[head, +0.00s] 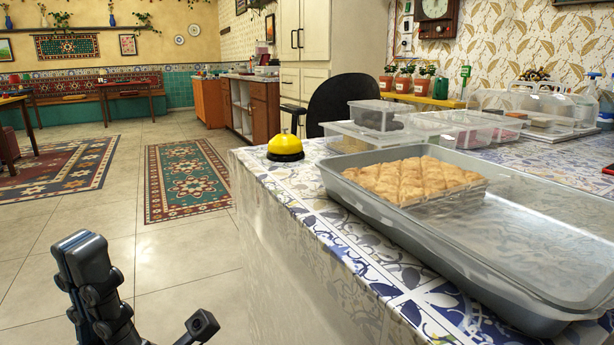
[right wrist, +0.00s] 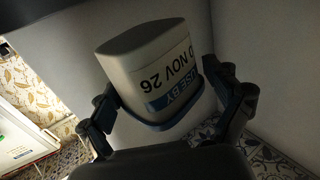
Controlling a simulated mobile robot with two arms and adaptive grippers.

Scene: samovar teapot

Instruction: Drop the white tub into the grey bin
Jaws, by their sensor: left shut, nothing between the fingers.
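The white tub (right wrist: 150,65) fills the middle of the right wrist view. Its label reads "USE BY" and "NOV 26", upside down in the picture, and a blue band runs around its near end. My right gripper (right wrist: 165,112) has a dark finger on each side of the tub, shut on it. The right gripper does not show in the head view. My left gripper (head: 80,245) is at the lower left of the head view, shut and empty above the floor, left of the counter. I cannot make out the grey bin for certain in either view.
The patterned counter (head: 345,225) carries a large clear tray (head: 440,250) with pastry (head: 415,180), a yellow bell (head: 285,147) and clear lidded boxes (head: 380,115). A black chair (head: 345,97) stands behind it. Open tiled floor lies to the left. Grey panels surround the tub in the wrist view.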

